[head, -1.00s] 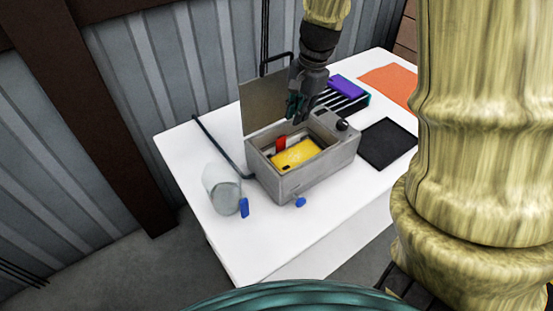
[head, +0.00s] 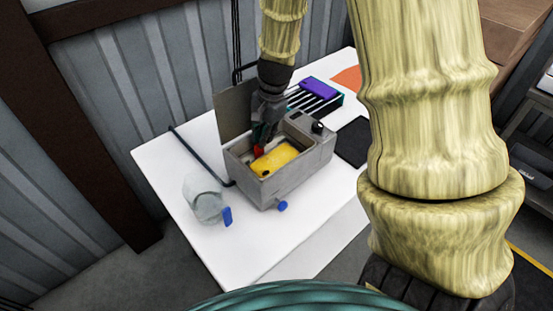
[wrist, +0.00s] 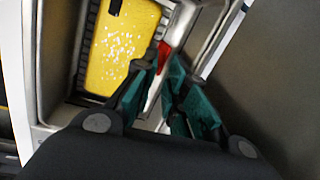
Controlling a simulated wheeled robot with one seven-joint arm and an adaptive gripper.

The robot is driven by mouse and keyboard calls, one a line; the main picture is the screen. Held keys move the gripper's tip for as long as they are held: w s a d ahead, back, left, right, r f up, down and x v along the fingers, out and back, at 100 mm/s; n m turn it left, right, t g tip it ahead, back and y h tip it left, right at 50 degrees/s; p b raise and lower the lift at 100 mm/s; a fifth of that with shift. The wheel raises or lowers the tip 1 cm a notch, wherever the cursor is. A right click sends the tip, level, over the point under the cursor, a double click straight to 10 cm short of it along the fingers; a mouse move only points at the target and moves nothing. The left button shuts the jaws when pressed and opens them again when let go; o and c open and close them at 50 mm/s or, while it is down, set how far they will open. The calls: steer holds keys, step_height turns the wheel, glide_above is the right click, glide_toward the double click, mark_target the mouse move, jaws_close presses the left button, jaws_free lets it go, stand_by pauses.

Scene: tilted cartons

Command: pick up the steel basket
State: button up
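A grey metal box (head: 285,180) with a raised lid stands on the white table. Inside it lies a yellow slab (head: 275,160), which also shows in the wrist view (wrist: 118,45). A dark slotted edge (wrist: 77,72) beside the slab may be part of the steel basket; I cannot tell for sure. A red and white piece (wrist: 162,58) stands beside the slab. My gripper (head: 262,138) reaches down into the box at its lid side. In the wrist view, its teal fingers (wrist: 164,80) are apart, on either side of the red and white piece. Contact is unclear.
The raised lid (head: 233,112) stands close behind my gripper. A clear jar (head: 203,198) and a blue piece (head: 227,216) lie left of the box. A striped rack with a purple block (head: 318,89), a black mat (head: 353,142) and an orange sheet (head: 347,78) are to the right.

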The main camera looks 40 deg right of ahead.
steer(key=shift+w+a+f, duration=0.1)
steer(key=shift+w+f, duration=0.1)
steer(key=shift+f, duration=1.15)
jaws_close()
steer(key=shift+r, duration=0.1)
